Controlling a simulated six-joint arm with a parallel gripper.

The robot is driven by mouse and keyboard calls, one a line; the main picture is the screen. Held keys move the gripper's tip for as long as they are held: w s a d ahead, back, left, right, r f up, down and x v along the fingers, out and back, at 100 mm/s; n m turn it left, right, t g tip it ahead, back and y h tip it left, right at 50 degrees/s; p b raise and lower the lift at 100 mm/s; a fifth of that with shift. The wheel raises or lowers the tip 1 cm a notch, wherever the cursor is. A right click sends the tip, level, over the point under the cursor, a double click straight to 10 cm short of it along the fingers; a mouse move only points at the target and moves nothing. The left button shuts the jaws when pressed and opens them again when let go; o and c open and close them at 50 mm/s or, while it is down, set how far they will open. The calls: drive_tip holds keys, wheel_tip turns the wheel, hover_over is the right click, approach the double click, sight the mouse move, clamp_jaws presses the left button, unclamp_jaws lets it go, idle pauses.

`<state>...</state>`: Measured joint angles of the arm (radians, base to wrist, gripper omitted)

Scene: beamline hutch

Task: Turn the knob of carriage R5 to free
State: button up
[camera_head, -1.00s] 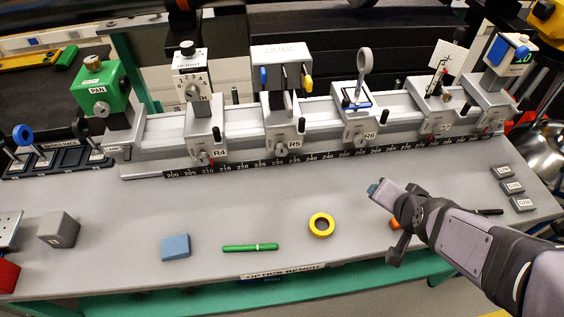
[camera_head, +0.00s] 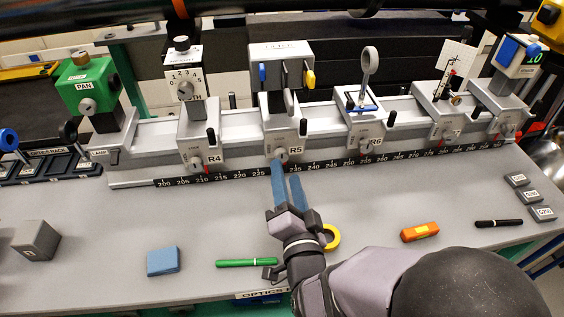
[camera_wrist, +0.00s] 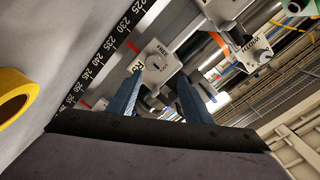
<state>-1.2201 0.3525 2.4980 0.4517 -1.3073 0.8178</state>
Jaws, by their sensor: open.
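Carriage R5 (camera_head: 277,133) sits on the rail at mid-bench, with a grey block carrying blue and yellow levers on top. Its round knob (camera_head: 281,154) is on the front face, left of the R5 label. In the wrist view the knob (camera_wrist: 156,62) shows ahead, with FREE printed above it; another marking below it is partly hidden. I cannot tell which mark the knob points at. My gripper (camera_head: 286,170) is open, its two blue fingers pointing at the knob from the front. In the wrist view the fingers stand apart either side of the knob, seemingly just short of it.
Carriages R4 (camera_head: 199,135) and R6 (camera_head: 363,122) stand either side, with similar knobs. A scale strip (camera_head: 330,162) runs along the rail's front. Yellow tape (camera_head: 332,238), a green pen (camera_head: 246,263), a blue block (camera_head: 163,261) and an orange block (camera_head: 420,232) lie on the bench.

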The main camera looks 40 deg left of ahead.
sight(282, 159)
drive_tip(key=shift+f, duration=0.9)
drive_tip(key=p+x, duration=0.1)
drive_tip(key=x, duration=0.6)
drive_tip(key=shift+p, duration=0.3)
drive_tip(key=shift+w+a, duration=0.1)
drive_tip(key=shift+w, duration=0.05)
drive_tip(key=c, duration=1.1)
